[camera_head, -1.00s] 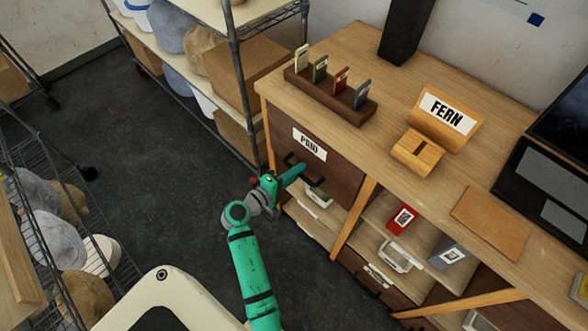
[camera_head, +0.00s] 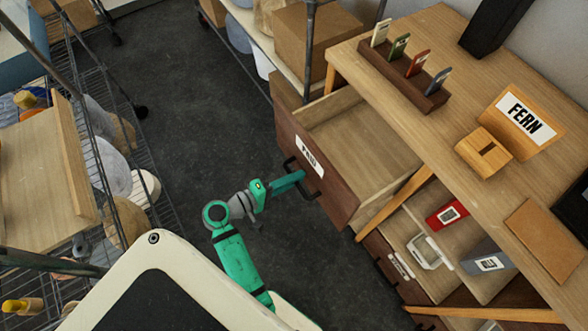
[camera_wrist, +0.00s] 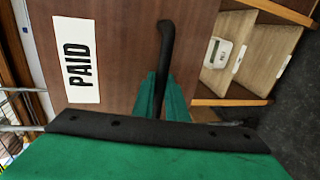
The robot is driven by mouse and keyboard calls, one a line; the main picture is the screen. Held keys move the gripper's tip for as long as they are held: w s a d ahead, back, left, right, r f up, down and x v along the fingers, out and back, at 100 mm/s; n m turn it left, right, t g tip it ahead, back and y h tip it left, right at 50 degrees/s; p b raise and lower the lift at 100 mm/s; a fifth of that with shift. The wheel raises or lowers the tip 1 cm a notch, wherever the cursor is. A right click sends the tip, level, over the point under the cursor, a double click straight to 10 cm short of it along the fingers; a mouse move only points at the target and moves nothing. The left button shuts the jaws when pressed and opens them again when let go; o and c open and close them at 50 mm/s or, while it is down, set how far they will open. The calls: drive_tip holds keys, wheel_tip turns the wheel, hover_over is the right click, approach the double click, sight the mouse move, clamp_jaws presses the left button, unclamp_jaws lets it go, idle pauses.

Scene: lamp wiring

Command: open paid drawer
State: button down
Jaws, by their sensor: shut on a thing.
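The PAID drawer (camera_head: 292,150) is pulled well out of the wooden desk, and its inside shows empty where I can see it. Its brown front carries a white PAID label (camera_head: 309,157), which also shows large in the wrist view (camera_wrist: 77,60). My green gripper (camera_head: 298,180) is shut on the black drawer handle (camera_head: 312,193). In the wrist view the handle (camera_wrist: 165,45) runs down between my gripper's fingers (camera_wrist: 163,97), close to the drawer front.
Open shelves below hold a red box (camera_head: 447,213) and a scale (camera_head: 424,252). Wire shelving (camera_head: 150,178) stands at left. Dark floor (camera_head: 200,110) lies between.

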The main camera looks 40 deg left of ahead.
drive_tip(key=shift+s+a, duration=0.1)
drive_tip(key=shift+s, duration=0.35)
drive_tip(key=c, duration=2)
unclamp_jaws()
drive_tip(key=shift+c, duration=0.2)
drive_tip(key=v, duration=1)
drive_tip(key=shift+s, duration=0.35)
drive_tip(key=shift+a, duration=0.15)
